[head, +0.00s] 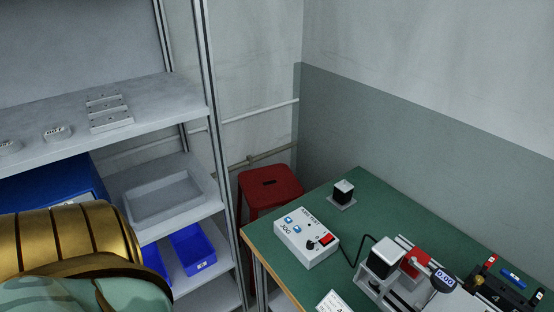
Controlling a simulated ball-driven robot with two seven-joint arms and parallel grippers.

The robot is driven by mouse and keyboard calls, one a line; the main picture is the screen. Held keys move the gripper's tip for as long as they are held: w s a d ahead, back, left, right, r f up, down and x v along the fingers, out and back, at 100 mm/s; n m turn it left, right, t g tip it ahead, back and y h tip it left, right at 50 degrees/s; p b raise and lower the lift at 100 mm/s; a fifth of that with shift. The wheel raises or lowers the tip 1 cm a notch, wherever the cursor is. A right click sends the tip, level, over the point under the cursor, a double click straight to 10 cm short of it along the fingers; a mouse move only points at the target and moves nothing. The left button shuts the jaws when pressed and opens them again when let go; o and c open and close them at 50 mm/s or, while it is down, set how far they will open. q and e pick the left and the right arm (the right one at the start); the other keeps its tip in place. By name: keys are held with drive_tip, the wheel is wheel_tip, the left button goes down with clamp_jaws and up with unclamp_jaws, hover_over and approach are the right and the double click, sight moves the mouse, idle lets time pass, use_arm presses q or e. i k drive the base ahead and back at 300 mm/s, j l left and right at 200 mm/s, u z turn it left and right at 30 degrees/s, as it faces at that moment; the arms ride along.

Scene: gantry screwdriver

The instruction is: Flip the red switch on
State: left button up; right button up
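The red switch (326,239) sits on the top right part of a white control box (300,246) on the green table. The box also carries blue buttons and a dark knob. I cannot tell which way the switch is set. A black cable runs from the box to the right. Neither of my grippers is in the head view. A gold and pale green rounded part fills the lower left corner.
The green table (347,197) also bears a small black-topped block (343,191), a gantry device (385,258) and a white card (333,303). A red stool (270,184) stands behind the table's left edge. Grey shelves (150,106) with blue bins (192,248) stand at left.

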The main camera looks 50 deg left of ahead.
sight(328, 237)
drive_tip(key=i+j+u, duration=0.15)
drive_tip(key=u, duration=1.1)
drive_tip(key=i, duration=0.05)
